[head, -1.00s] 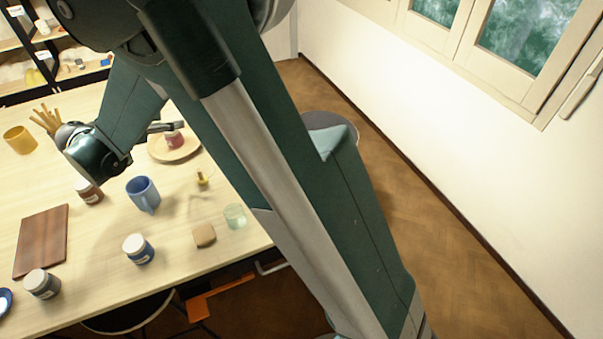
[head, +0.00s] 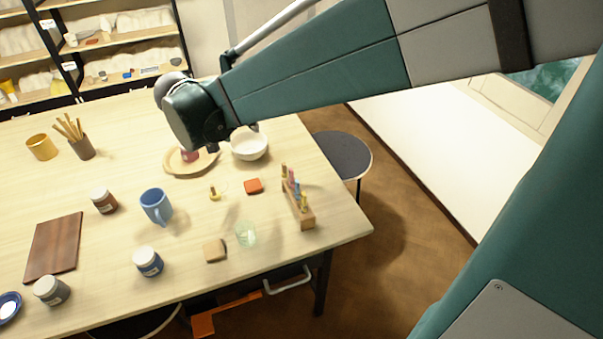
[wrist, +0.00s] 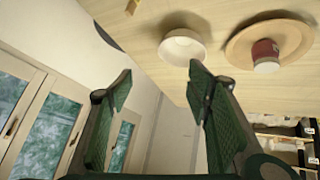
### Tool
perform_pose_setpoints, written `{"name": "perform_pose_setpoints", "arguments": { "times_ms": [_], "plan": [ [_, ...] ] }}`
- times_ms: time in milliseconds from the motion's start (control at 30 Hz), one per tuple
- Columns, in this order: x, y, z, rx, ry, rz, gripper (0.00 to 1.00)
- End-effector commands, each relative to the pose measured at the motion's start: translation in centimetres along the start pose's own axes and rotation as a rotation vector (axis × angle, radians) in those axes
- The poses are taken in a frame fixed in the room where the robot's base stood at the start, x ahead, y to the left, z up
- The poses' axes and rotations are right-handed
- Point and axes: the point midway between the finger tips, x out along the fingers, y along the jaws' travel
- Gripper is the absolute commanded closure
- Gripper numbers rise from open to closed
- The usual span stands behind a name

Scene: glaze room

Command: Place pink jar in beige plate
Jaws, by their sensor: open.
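The pink jar (wrist: 265,54) stands upright on the round beige plate (wrist: 240,48), inside its rim, in the wrist view. In the head view the jar (head: 190,155) is partly hidden by my arm's end, and the plate (head: 177,169) shows around it. My gripper (wrist: 160,76) is open with nothing between its fingers, apart from the jar and the plate. In the head view the fingers (head: 214,147) are small and mostly hidden behind my wrist.
A white bowl (head: 250,147) stands right of the plate. Bare table lies left of the plate.

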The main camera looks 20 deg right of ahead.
Motion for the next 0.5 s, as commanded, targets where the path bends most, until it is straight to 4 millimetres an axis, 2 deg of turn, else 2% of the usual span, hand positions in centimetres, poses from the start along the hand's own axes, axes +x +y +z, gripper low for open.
{"name": "perform_pose_setpoints", "arguments": {
  "times_ms": [100,500],
  "plan": [
    [-0.7,2.6,0.9,-0.021,-0.024,-0.023,0.5],
    [-3.1,9.4,4.7,-0.091,-0.081,-0.119,0.5]
  ]
}}
